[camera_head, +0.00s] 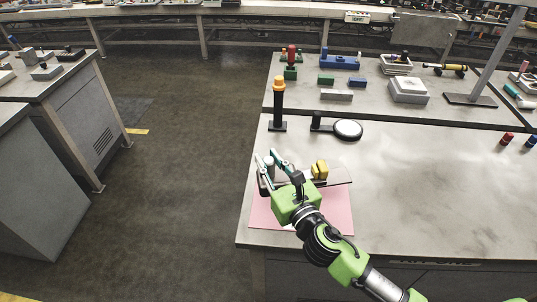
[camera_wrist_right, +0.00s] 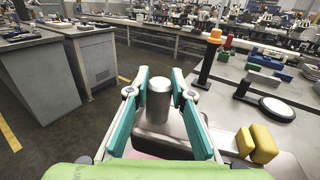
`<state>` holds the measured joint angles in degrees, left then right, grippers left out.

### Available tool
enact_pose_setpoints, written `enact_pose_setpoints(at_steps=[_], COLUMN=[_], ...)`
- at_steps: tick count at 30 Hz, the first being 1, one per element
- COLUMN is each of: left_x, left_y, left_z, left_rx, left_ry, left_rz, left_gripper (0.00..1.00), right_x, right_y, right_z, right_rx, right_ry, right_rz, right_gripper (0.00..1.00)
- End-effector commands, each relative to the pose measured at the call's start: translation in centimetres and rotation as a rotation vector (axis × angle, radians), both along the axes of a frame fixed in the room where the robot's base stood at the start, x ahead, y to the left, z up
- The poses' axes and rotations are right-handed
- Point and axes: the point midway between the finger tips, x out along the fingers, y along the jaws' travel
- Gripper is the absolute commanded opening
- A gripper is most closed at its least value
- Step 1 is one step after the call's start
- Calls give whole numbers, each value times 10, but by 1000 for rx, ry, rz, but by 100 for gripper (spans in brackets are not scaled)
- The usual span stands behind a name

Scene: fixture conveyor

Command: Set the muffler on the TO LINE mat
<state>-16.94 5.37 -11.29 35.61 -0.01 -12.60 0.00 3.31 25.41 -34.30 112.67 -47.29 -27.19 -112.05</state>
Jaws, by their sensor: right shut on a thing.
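A grey metal cylinder, which I take to be the muffler (camera_wrist_right: 159,100), stands upright between the teal fingers of my right gripper (camera_wrist_right: 160,112) in the right wrist view. It rises from a wider grey base (camera_wrist_right: 165,138). My right gripper is shut on it. In the head view my right gripper (camera_head: 272,160) is over the far left part of a pink mat (camera_head: 335,217), near the bench's left edge. The gripper and arm hide part of the mat. I see no readable label on it. My left gripper is not in view.
Yellow blocks (camera_head: 320,169) are just right of the gripper. Behind stand a dark post with an orange top (camera_head: 278,105) and a round white disc (camera_head: 348,130). Coloured blocks and a white box (camera_head: 408,90) lie farther back.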

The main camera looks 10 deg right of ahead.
Motion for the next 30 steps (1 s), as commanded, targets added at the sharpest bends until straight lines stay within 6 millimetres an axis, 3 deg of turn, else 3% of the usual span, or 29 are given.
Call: enact_pose_setpoints(at_steps=[7,13,30], left_x=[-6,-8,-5], left_y=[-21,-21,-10], left_z=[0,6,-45], left_rx=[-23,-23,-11], left_ry=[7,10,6], left_rz=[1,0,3], left_gripper=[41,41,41], right_x=[0,0,0], right_y=[0,0,0], right_z=[2,4,-59], right_rx=[0,-3,-2], right_ry=[-4,-3,-4], right_rz=[1,2,1], right_gripper=[0,0,0])
